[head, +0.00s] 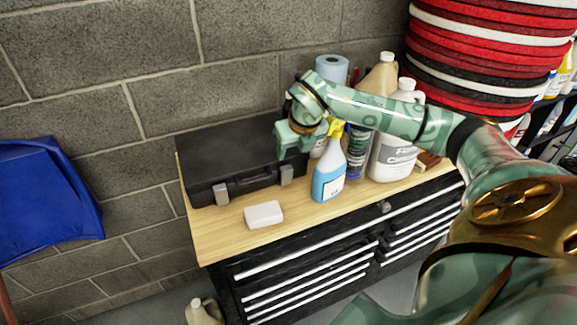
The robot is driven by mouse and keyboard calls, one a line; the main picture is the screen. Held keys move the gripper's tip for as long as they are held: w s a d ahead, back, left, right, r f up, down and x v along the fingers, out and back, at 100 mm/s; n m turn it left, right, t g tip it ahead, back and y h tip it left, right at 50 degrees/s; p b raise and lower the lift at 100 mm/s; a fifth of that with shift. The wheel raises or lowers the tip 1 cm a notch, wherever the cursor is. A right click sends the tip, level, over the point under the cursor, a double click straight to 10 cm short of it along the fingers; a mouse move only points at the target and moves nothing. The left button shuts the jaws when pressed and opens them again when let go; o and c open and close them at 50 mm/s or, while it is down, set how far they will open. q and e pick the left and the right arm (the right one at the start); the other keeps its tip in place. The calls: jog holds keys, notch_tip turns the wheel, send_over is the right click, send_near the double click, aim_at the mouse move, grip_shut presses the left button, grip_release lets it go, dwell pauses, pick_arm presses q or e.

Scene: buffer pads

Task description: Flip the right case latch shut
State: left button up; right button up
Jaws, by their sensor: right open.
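A black case (228,158) lies on the wooden top of a tool cabinet, against the block wall. Its lid looks down. The right case latch (287,174) is a small grey tab on the front face, near the right end. The left case latch (222,193) is a similar grey tab. Whether either latch is fastened is too small to tell. My right gripper (288,142) is open at the right end of the case, above and behind the right latch. Whether it touches the case I cannot tell. My left gripper is out of view.
A blue spray bottle (329,180) with a yellow head stands close to the right of the right latch. A white block (263,214) lies in front of the case on the wooden cabinet top (222,240).

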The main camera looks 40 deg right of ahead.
aim_at(287, 169)
jog(key=x, duration=0.9)
